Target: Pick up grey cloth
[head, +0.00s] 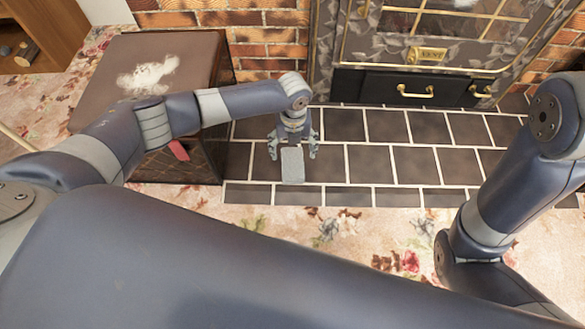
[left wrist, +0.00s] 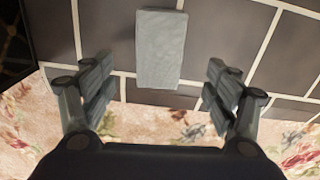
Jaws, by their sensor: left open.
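The grey cloth (head: 292,166) is a small flat rectangle lying on the dark tiled hearth. In the left wrist view the grey cloth (left wrist: 160,48) shows near the top centre, ahead of the fingers. My left gripper (head: 293,150) points down at the cloth, with a finger to each side of it in the head view. In the left wrist view my left gripper (left wrist: 160,88) is open, its fingers wide apart with nothing between their tips. My right gripper is not in view; only part of my right arm shows at the right.
A brown box (head: 190,60) with a white patch on top stands left of the hearth. Behind is a fireplace stove (head: 430,55) with a black drawer (head: 405,87) and brass handles. The tiled hearth (head: 410,160) right of the cloth is clear. Floral carpet (head: 350,228) lies in front.

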